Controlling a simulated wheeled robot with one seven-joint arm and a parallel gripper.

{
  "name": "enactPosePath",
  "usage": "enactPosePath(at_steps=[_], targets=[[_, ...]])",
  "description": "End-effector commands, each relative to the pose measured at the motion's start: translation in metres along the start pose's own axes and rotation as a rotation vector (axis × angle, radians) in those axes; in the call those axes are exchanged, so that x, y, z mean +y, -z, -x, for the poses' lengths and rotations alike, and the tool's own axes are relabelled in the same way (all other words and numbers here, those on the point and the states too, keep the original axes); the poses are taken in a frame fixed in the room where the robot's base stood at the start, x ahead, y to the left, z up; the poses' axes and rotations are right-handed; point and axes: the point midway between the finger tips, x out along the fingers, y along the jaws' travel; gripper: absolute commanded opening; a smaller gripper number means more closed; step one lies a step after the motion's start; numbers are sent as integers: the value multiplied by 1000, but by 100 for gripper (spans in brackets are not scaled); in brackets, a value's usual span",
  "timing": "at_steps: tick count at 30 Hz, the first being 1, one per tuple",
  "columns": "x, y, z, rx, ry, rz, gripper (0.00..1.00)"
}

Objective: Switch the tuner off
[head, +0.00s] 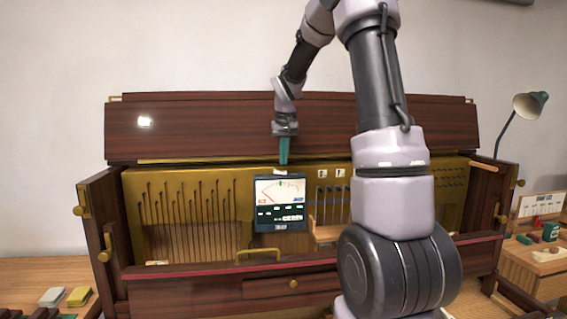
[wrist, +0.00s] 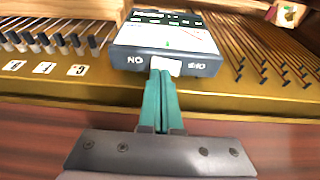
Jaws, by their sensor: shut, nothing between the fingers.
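The tuner (head: 279,212) is a dark box with a pale dial face and small lit marks, standing upright against the gold plate inside the open piano. Its top edge shows in the wrist view (wrist: 130,60), with a white switch (wrist: 165,65) between an ON label (wrist: 135,60) at left and an OFF label (wrist: 197,66) at right, both upside down. My gripper (head: 284,162) has teal fingers, shut and empty, pointing down just above the tuner's top. In the wrist view the fingertips (wrist: 161,76) are at the switch and hide its lower edge; contact is unclear.
The raised wooden lid (head: 220,130) is behind my gripper. A lamp (head: 528,106) stands at right; sponge-like blocks (head: 78,296) lie at lower left.

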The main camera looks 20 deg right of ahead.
Motion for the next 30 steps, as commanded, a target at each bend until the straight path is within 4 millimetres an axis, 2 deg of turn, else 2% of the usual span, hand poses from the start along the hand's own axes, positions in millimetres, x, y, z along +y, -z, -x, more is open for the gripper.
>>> enactPosePath(at_steps=[6, 12, 18, 30], targets=[[0, 1, 47, 4, 1, -2, 0], [0, 0, 78, 1, 0, -1, 0], [0, 0, 89, 0, 0, 0, 0], [0, 0, 89, -1, 0, -1, 0]])
